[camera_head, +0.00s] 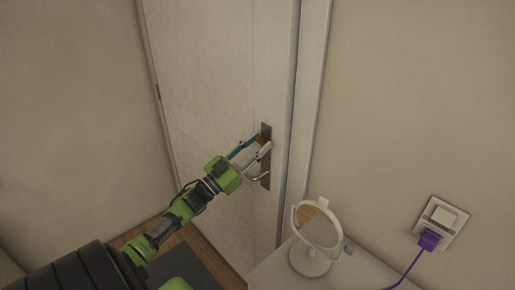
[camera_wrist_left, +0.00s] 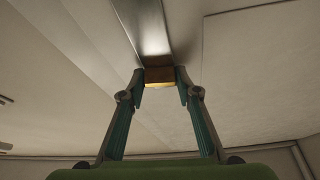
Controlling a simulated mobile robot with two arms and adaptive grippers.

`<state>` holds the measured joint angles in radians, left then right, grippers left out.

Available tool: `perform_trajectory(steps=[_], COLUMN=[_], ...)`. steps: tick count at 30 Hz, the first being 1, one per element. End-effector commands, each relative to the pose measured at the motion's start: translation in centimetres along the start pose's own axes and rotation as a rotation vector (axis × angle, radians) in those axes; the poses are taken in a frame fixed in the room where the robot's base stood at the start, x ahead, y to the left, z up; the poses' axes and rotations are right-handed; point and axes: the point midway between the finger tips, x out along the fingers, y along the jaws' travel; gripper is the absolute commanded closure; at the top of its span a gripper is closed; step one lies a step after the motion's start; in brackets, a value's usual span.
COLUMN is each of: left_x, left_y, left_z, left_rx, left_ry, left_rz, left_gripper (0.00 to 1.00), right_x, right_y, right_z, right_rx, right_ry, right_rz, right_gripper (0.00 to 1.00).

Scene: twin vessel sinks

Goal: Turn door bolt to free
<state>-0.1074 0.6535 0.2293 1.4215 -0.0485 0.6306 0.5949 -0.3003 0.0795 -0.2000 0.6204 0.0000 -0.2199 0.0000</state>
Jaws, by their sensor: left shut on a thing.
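The door bolt (camera_wrist_left: 158,76) is a small brass-coloured knob on a metal plate (camera_wrist_left: 142,25) in the left wrist view. In the head view the narrow plate (camera_head: 265,176) is fixed upright near the right edge of the pale door (camera_head: 205,70). A light lever handle (camera_head: 253,177) sits lower on the plate. My left gripper (camera_head: 263,143) reaches the upper part of the plate. In the left wrist view its fingertips (camera_wrist_left: 160,77) are on both sides of the bolt, shut on it. The bolt is mostly hidden in the head view. My right gripper is in neither view.
A white round mirror (camera_head: 297,240) stands on a white counter (camera_head: 265,272) right of the door. A wall socket (camera_head: 440,217) with a purple plug and cable (camera_head: 430,240) is at the right. A dark mat (camera_head: 190,264) lies on the floor.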

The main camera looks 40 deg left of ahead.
Motion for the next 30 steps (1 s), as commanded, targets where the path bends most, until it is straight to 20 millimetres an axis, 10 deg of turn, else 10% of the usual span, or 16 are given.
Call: perform_trajectory(steps=[30], left_x=[0.1], left_y=[-0.6], left_z=[-0.4], left_rx=[0.887], left_ry=[0.002], left_rz=[0.368], left_gripper=[0.91], right_x=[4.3], right_y=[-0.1], right_z=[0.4], right_rx=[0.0], right_ry=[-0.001], right_rz=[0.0], right_gripper=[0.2])
